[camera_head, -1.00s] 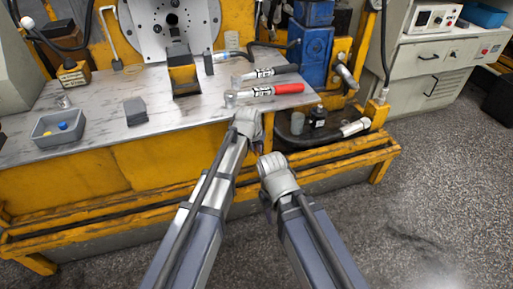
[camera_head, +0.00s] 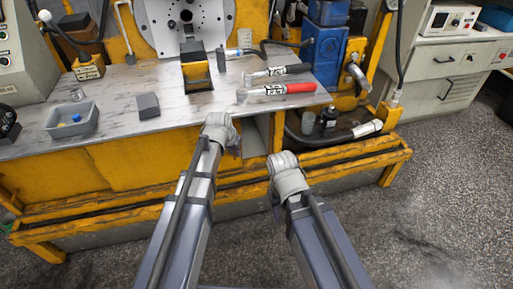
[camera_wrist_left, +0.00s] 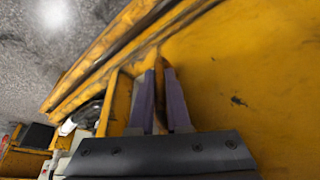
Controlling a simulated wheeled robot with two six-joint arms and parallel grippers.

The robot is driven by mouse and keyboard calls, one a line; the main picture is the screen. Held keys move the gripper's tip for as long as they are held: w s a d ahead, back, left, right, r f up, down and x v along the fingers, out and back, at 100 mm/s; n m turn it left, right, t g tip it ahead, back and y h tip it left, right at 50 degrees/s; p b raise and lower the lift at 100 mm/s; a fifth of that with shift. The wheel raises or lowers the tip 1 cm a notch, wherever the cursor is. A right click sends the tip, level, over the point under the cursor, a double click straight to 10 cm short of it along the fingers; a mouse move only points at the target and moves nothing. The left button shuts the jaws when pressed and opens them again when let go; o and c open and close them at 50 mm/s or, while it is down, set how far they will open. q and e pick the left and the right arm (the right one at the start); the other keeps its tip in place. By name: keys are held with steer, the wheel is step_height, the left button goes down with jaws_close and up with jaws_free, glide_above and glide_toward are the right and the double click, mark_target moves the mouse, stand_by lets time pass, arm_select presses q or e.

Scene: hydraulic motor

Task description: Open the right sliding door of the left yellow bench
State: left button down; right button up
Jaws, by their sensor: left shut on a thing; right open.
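The left yellow bench has a grey worktop (camera_head: 60,148) with yellow sliding doors below its front edge. The right sliding door (camera_head: 150,160) also fills much of the left wrist view (camera_wrist_left: 240,80). My left gripper (camera_head: 234,148) is at this door's right end. In the left wrist view its purple fingers (camera_wrist_left: 160,78) are shut on the door's yellow edge. A pale opening (camera_head: 257,135) shows just right of the gripper in the head view. My right gripper (camera_head: 274,200) is open and apart from the door, low in front of the bench; its fingers are mostly hidden.
A yellow rail (camera_head: 345,158) runs along the bench's lower front. On the worktop are a grey bin (camera_head: 73,120), a grey block (camera_head: 148,105) and red (camera_head: 285,88) and black-handled tools. Grey floor (camera_head: 450,190) is clear at the right.

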mark_target(173, 163)
arm_select(q)
steer(key=s+a, duration=0.2)
steer(key=a, duration=0.5)
steer(key=s+a, duration=0.2)
steer(key=a, duration=0.5)
steer(key=s+a, duration=0.3)
steer(key=a, duration=0.4)
steer(key=shift+a, duration=0.1)
steer(key=c, duration=0.9)
jaws_free()
steer(key=shift+r, duration=0.15)
arm_select(e)
steer(key=shift+r, duration=0.1)
